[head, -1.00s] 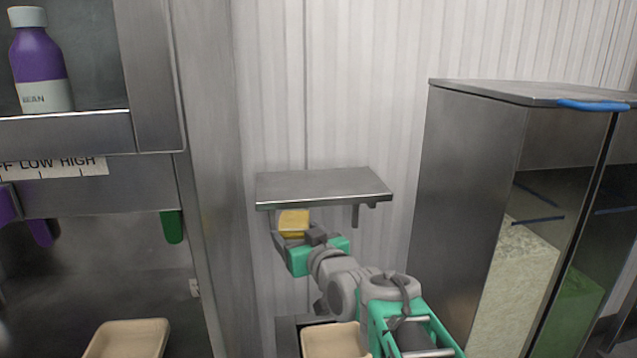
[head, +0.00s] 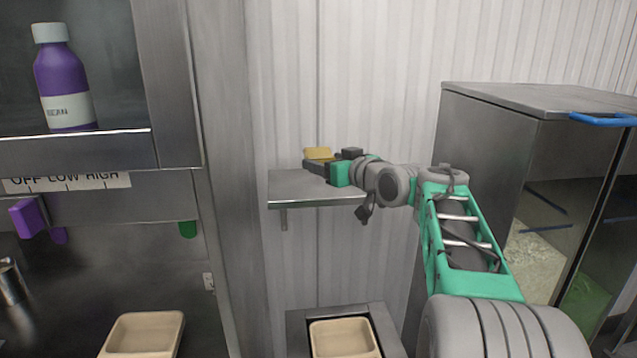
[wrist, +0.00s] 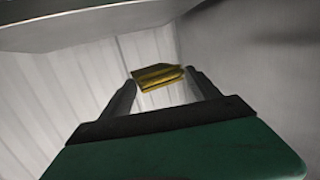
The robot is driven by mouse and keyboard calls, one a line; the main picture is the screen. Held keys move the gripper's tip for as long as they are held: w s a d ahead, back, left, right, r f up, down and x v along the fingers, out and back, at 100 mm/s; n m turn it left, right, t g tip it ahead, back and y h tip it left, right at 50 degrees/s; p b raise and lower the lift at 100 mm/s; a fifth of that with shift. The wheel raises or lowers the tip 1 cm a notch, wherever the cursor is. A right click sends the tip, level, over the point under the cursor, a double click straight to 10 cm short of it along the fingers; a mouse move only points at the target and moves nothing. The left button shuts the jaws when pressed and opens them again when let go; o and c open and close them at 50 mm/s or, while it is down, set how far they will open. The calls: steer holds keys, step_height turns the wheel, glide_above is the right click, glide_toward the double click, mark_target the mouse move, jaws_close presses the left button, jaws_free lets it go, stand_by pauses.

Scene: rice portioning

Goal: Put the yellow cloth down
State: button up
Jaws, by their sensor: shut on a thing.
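The yellow cloth (head: 318,153) is a small folded block held at the tip of my gripper (head: 320,164). In the head view my gripper and the cloth are over the metal wall shelf (head: 300,190), near its back edge; I cannot tell how high above it they are. In the wrist view the cloth (wrist: 158,76) sits between the two fingertips of my gripper (wrist: 160,84), with pale wall panels behind it. The fingers are shut on it.
A steel cabinet with a purple bottle (head: 65,85) stands at left. A steel bin with a blue handle (head: 603,118) stands at right. Beige trays (head: 342,340) (head: 145,333) sit below. The front left of the shelf is bare.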

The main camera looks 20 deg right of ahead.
steer(key=p, duration=0.2)
glide_above(318, 196)
step_height(318, 196, down, 6)
steer(key=shift+s+r, duration=0.15)
steer(key=shift+r, duration=0.1)
steer(key=f, duration=0.3)
steer(key=shift+w, duration=0.2)
steer(key=shift+f, duration=0.5)
steer(key=o, duration=1.4)
steer(key=shift+r, duration=0.1)
steer(key=shift+c, duration=0.2)
